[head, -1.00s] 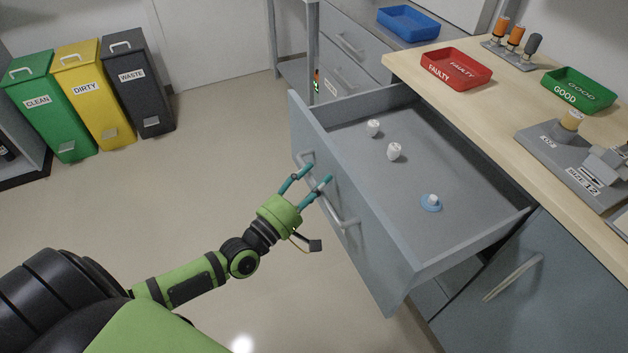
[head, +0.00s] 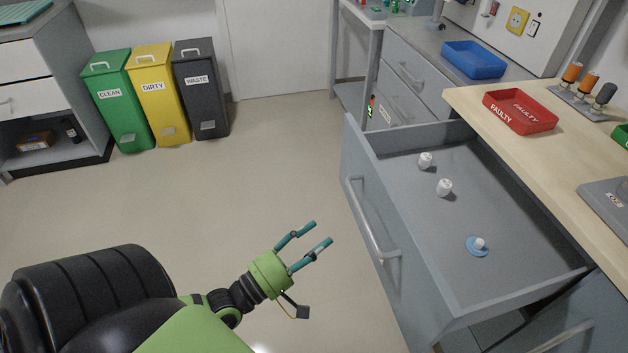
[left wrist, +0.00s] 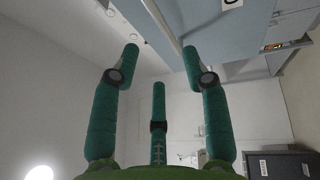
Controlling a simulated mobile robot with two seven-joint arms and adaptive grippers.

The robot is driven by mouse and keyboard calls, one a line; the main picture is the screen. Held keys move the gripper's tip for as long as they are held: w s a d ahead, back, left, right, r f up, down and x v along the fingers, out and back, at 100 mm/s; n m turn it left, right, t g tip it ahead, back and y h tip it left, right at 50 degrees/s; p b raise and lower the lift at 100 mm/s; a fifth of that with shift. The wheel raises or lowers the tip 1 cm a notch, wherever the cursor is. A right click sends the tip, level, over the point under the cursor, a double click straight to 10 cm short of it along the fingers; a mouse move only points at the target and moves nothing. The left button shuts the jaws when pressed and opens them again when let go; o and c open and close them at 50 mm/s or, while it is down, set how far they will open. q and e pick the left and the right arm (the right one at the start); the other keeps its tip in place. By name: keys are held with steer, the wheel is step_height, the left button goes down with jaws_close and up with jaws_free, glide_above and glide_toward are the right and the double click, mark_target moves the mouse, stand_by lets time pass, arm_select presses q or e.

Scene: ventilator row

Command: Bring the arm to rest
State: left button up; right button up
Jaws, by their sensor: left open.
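My left gripper (head: 312,240) is open and empty in the head view, over bare floor to the left of the open drawer. Its fingers are clear of the drawer handle (head: 366,222). In the left wrist view the teal fingers (left wrist: 160,70) are spread with nothing between them. The grey drawer (head: 452,318) is pulled out and holds two white pieces (head: 425,161) (head: 445,187) and a white piece on a blue disc (head: 477,246). My right gripper is not in view.
A wooden worktop (head: 470,100) with a red FAULTY tray (head: 520,111) is at the right. A blue tray (head: 473,60) stands farther back. Green (head: 118,105), yellow (head: 158,100) and dark (head: 201,95) bins stand at the back left. The floor between bins and drawer is clear.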

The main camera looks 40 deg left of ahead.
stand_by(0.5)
arm_select(q)
steer(key=s+a+f+m+g+y+p, duration=0.1)
steer(key=s+f+m+g+p, duration=0.15)
steer(key=f, duration=0.55)
steer(key=s+a+f+m+g+y+p, duration=0.1)
steer(key=s+f+m+g+y, duration=0.2)
steer(key=f, duration=0.6)
steer(key=s+a+f+m+g+p, duration=0.1)
steer(key=a+f+m+g+p, duration=0.2)
steer(key=f, duration=0.5)
steer(key=s+d+f+m+g, duration=0.3)
steer(key=s+f, duration=0.1)
steer(key=s, duration=0.3)
steer(key=s+d+f+m+g+p, duration=0.1)
steer(key=s+d+f+m+g, duration=0.1)
steer(key=s+f, duration=0.3)
steer(key=s+d+f+m+g+y+p, duration=0.1)
steer(key=s+d+f+m+g, duration=0.2)
steer(key=s, duration=0.7)
steer(key=shift+s+d+f+m+g, duration=0.35)
steer(key=shift+f+m+g, duration=0.3)
steer(key=shift+m+g, duration=0.3)
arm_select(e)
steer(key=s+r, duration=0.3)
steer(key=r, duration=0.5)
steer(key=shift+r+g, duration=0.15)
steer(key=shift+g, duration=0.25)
